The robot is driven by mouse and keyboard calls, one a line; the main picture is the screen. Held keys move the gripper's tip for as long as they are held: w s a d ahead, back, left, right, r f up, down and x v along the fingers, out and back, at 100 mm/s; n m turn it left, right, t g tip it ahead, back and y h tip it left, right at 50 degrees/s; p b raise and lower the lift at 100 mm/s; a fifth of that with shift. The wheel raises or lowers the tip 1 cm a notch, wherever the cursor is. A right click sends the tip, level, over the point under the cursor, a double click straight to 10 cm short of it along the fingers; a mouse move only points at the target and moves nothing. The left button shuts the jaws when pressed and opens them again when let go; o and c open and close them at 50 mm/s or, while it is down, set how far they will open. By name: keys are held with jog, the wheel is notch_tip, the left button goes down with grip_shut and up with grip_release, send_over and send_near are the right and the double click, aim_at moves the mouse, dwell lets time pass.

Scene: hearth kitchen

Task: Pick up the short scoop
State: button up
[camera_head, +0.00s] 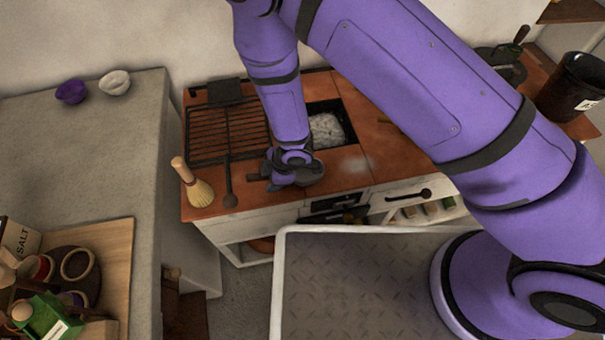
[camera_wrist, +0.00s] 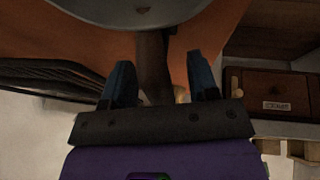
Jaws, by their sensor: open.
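A grey, rounded piece with a rivet and a short dark handle, which looks like the short scoop (camera_wrist: 152,50), shows in the wrist view above the orange tiled top. Its handle runs down between my two blue fingertips. My gripper (camera_wrist: 162,78) is open, with a finger on each side of the handle and a gap visible beside it. In the head view my gripper (camera_head: 292,172) is low at the front of the tiled top, right of the grill. My wrist hides most of the scoop there, and I cannot tell contact.
A black grill (camera_head: 225,130) and an ash pit (camera_head: 326,128) lie in the orange hearth top (camera_head: 345,165). A long dark spoon (camera_head: 230,199) and a straw brush (camera_head: 200,192) lie to the left. A dark bucket (camera_head: 572,85) stands far right. A labelled drawer (camera_wrist: 275,90) shows below.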

jog(key=shift+a+f, duration=0.1)
jog(key=shift+f, duration=0.15)
jog(key=shift+c, duration=0.2)
jog(key=c, duration=1)
jog(key=shift+o, duration=0.2)
jog(key=shift+r, duration=0.1)
jog(key=shift+r, duration=0.8)
notch_tip(320, 180, up, 2)
jog(key=shift+r, duration=0.1)
jog(key=s+d+r, duration=0.1)
jog(key=s+d, duration=0.9)
jog(key=s, duration=0.2)
jog(key=shift+s, duration=0.2)
